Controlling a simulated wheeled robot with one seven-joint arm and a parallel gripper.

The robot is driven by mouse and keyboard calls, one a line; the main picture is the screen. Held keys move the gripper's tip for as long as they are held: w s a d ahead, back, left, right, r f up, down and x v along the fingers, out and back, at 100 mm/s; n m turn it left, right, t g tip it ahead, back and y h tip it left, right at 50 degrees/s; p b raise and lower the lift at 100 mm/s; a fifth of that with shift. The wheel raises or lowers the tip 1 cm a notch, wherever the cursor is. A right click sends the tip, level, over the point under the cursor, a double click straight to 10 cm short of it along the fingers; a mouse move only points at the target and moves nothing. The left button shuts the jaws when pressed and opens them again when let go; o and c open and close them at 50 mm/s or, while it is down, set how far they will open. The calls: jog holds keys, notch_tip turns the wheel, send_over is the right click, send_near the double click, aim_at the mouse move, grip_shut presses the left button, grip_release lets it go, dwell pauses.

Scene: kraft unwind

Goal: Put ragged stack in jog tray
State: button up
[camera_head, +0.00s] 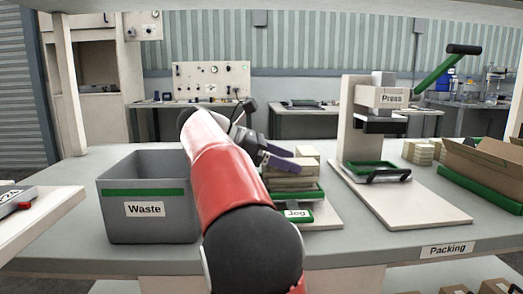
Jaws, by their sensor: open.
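The ragged stack (292,184) is a pile of beige layers with uneven edges, right of the picture's middle. It appears to sit in the green-rimmed jog tray (318,195), whose front carries a "Jog" label. The arm partly hides the tray's left side, so I cannot tell how the stack's left part rests. My gripper (284,156) is open, with purple-grey fingers at the top of the stack. I cannot tell whether the fingers touch it.
A grey waste bin (148,225) stands left of my arm. A press (380,98) with a green tray (368,167) at its base stands to the right. Small beige stacks (422,153) and an open cardboard carton (488,166) are at the far right of the table (350,245).

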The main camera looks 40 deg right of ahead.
jog(key=v, duration=1.1)
jog(key=shift+a, duration=0.15)
dwell(0.4)
